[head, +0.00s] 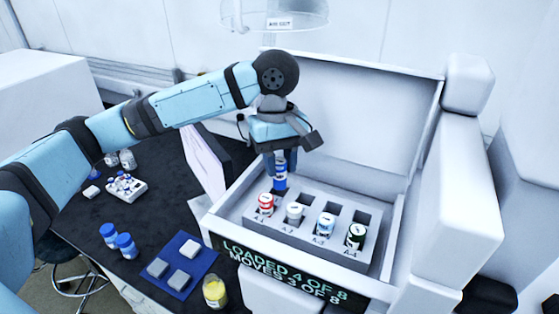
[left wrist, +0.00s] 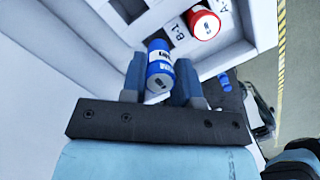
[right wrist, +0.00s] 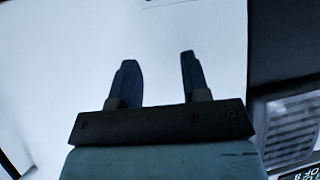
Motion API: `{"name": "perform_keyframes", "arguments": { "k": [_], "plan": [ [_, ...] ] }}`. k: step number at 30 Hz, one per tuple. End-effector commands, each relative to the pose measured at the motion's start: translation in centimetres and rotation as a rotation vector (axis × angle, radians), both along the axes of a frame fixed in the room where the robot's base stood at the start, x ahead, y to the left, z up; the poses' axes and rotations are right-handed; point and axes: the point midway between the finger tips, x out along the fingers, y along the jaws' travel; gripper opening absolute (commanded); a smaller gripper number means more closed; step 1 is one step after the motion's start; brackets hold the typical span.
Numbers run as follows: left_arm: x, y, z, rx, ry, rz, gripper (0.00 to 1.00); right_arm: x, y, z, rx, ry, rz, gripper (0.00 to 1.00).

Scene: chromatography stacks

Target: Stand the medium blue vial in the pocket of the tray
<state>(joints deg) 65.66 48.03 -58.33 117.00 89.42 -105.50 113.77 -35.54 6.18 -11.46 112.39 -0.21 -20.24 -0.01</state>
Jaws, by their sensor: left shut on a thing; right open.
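My left gripper (head: 281,160) is shut on a blue vial (head: 281,178) with a white label band and holds it roughly upright. The vial is over the back-left part of the grey tray (head: 278,228). In the left wrist view the vial (left wrist: 158,66) sits between both fingers, beside the pocket marked B-1 (left wrist: 174,32). Whether its lower end is inside the pocket cannot be told. My right gripper (right wrist: 155,82) is open and empty, facing a plain white surface.
The tray lies inside a white box with its lid (head: 360,115) raised. Back-row pockets right of the held vial are empty. On the black bench stand two blue vials (head: 126,246), a navy mat (head: 185,245) with blocks, a yellow vial (head: 214,292) and a white rack (head: 137,190).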

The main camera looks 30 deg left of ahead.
Motion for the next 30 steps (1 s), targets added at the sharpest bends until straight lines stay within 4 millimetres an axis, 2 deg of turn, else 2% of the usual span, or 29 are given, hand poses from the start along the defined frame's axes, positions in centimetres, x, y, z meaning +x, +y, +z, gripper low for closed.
{"name": "perform_keyframes", "arguments": {
  "k": [14,30],
  "plan": [
    [-0.1,0.0,-0.1,0.0,0.0,0.001,0.06,-0.2,0.2,-0.1,0.003,0.003,0.003,0.43],
    [0.0,0.0,-1.9,0.001,0.001,0.0,0.06,-0.2,0.1,0.0,0.002,0.002,0.002,0.43]
  ]
}}
